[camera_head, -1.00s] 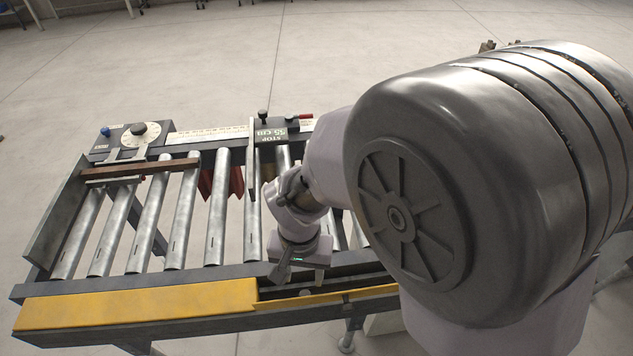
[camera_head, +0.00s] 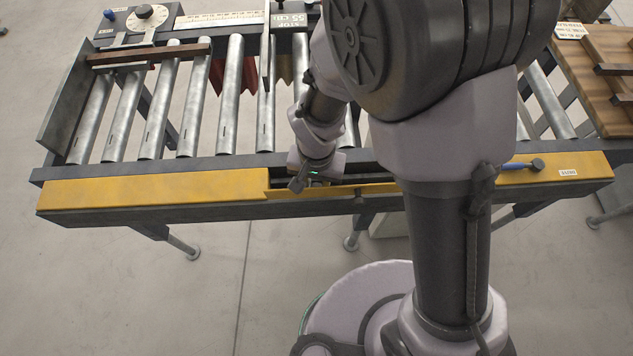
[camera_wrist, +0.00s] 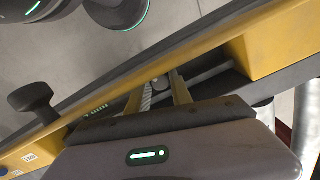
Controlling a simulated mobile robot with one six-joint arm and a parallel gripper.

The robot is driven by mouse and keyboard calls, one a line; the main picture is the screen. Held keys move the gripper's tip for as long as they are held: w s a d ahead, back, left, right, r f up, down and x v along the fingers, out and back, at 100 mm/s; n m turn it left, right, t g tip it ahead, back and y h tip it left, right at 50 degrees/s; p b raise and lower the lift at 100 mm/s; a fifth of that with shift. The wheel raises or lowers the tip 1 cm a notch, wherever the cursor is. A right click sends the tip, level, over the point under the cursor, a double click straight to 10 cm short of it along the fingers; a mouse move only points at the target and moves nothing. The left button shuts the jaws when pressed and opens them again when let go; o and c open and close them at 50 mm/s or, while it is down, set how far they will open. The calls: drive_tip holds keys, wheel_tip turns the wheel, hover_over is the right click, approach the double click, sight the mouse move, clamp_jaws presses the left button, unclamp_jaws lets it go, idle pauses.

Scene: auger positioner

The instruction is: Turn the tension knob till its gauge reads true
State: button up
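My gripper (camera_head: 301,183) is at the gap in the yellow front guard (camera_head: 150,189) of the roller conveyor. In the wrist view two tan fingers (camera_wrist: 160,90) point into this gap, apart from each other. A small round grey end (camera_wrist: 160,82) and a ribbed silver piece (camera_wrist: 147,97) show between them; I cannot tell whether either is the tension knob or is touched. My arm and palm hide much of the gap. No gauge reading can be made out there.
A dial with a dark knob (camera_head: 144,11) sits at the far left.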

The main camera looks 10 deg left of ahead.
clamp_jaws()
drive_tip(key=shift+n, duration=1.6)
drive_tip(key=o, duration=0.7)
unclamp_jaws()
drive_tip(key=shift+o, duration=0.2)
drive_tip(key=shift+r, duration=0.1)
wheel_tip(320, 180, up, 17)
drive_tip(key=p, duration=0.5)
drive_tip(key=shift+r, duration=0.15)
